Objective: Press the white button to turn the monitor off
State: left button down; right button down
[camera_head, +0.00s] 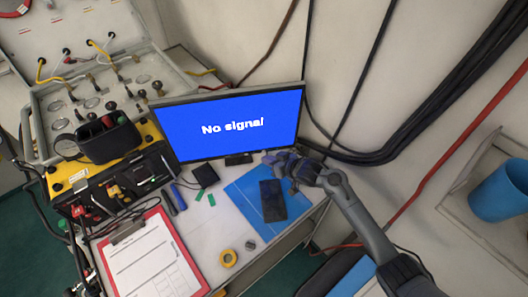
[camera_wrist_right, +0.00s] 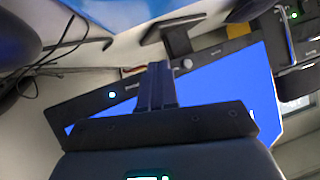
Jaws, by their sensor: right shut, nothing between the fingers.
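The monitor (camera_head: 230,122) stands at the back of the table, its screen lit blue with the words "No signal". In the right wrist view the monitor (camera_wrist_right: 225,85) appears tilted, with a dark bezel along its edge. A small bright white dot (camera_wrist_right: 112,95) shows on that bezel, and a round grey spot (camera_wrist_right: 187,63) lies farther along it; I cannot tell for sure which is the button. My right gripper (camera_head: 270,158) is shut and empty, by the monitor's lower right edge. Its fingers (camera_wrist_right: 157,68) show between the two spots in the wrist view; contact is unclear. My left gripper is out of view.
A dark phone-like slab (camera_head: 272,200) lies on a blue sheet (camera_head: 244,194) below my right gripper. A clipboard (camera_head: 152,262), yellow tape roll (camera_head: 228,258) and air panel case (camera_head: 85,110) occupy the left and front. Cables hang on the wall behind.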

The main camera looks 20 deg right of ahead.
jog(key=shift+w, duration=0.15)
jog(key=shift+w, duration=0.3)
jog(key=shift+w+d, duration=0.1)
jog(key=shift+w, duration=0.2)
dwell(0.9)
dwell(0.4)
jog(key=shift+s+r+p, duration=0.1)
jog(key=shift+s+p, duration=0.35)
jog(key=shift+p, duration=0.05)
jog(key=shift+s, duration=0.25)
